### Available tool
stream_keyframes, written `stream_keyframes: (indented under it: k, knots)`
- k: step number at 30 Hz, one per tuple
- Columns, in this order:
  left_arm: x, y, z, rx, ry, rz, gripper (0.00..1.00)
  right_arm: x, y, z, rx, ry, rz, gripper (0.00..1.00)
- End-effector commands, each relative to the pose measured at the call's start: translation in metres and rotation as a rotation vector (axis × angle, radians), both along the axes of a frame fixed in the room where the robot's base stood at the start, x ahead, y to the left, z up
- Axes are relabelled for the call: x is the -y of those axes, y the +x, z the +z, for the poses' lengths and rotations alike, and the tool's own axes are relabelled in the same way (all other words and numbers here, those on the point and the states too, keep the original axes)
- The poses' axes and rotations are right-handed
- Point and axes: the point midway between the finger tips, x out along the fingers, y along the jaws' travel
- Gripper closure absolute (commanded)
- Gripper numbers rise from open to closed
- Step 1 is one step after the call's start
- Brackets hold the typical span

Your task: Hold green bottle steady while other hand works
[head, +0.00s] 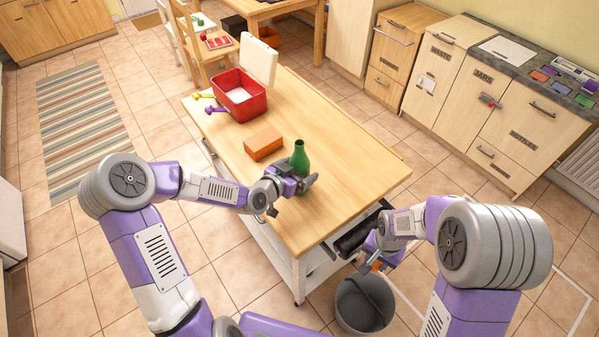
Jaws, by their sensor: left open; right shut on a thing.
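The green bottle (299,157) stands upright on the wooden table, near its front edge. My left gripper (294,189) is open at the bottle's lower part, with its fingers around or just in front of the base. The base is partly hidden by the gripper, and I cannot tell whether the fingers touch the bottle. My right gripper (374,262) is low beside the table's right end, above a grey bucket (352,306). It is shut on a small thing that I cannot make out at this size.
An orange block (263,141) lies left of the bottle. A red bin (242,108) with a raised white lid (259,61) stands farther back on the table (350,160). The tabletop right of the bottle is clear. A dark cylinder (352,238) sits at the table's end.

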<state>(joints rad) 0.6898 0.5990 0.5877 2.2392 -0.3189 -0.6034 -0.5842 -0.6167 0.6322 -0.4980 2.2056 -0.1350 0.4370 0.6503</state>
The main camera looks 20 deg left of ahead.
Motion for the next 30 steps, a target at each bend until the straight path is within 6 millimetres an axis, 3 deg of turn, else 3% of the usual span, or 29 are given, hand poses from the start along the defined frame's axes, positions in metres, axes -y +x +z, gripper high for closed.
stream_keyframes:
  k: [5,16,26,30]
  knots:
    - [0.0076,0.0151,-0.0067,0.0,0.0,-0.002,0.06,0.0,0.0,-0.0019,0.0,0.0,0.0,0.91]
    - [0.0074,0.016,-0.0067,0.001,0.001,-0.002,0.08,0.0,0.0,-0.0016,0.0,0.0,0.0,0.91]
    - [0.0074,0.0158,-0.0066,0.001,0.001,-0.002,0.58,0.0,0.0,-0.0017,0.0,0.0,0.0,0.91]
    - [0.0074,0.0158,-0.0065,0.001,0.001,-0.002,0.61,0.0,0.0,-0.0017,0.0,0.0,0.0,0.91]
